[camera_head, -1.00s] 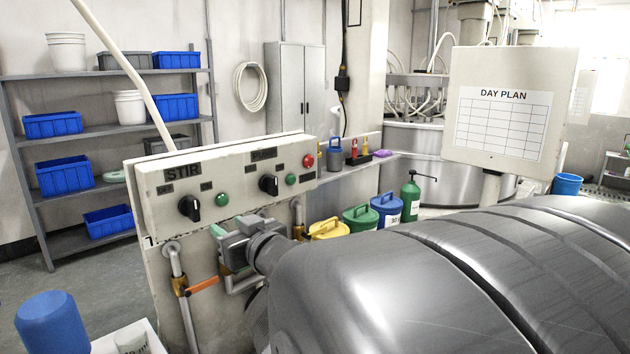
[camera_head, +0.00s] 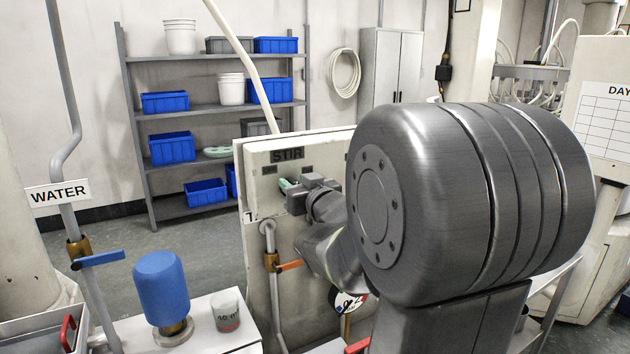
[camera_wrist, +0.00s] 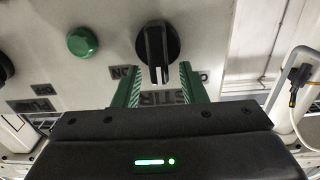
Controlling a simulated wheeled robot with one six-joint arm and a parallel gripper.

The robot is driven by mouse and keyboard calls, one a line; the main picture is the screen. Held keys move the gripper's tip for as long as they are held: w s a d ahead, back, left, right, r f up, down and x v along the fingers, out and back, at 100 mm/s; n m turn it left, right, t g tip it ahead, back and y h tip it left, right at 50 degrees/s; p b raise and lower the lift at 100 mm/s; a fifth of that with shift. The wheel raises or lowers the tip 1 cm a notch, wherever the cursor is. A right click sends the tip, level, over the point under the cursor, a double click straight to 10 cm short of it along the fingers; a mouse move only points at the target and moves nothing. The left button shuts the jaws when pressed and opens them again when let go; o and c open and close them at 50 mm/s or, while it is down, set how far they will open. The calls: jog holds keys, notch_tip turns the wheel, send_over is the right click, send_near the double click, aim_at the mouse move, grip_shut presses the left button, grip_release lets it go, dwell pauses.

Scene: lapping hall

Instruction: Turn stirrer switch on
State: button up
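The black stirrer knob (camera_wrist: 158,48) sits on the panel under an upside-down STIR label (camera_wrist: 165,97) in the wrist view. Its bar points down the picture, towards that label, between an ON label (camera_wrist: 122,72) on the left and a partly hidden label on the right. My gripper (camera_wrist: 159,72) is open, with one green finger on each side of the knob's bar; contact is not visible. In the head view my gripper (camera_head: 288,186) is at the panel (camera_head: 262,205) below the STIR sign (camera_head: 287,155), and the knob is hidden.
A green button (camera_wrist: 82,41) is beside the knob. An orange-handled valve (camera_head: 288,266) is below the panel. A water pipe with a blue valve handle (camera_head: 101,258), a blue cylinder (camera_head: 161,290) and a cup (camera_head: 226,311) are at the left. Shelves (camera_head: 215,105) stand behind.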

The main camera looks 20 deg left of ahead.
jog(key=shift+w+a, duration=0.35)
jog(key=shift+a, duration=0.1)
grip_shut()
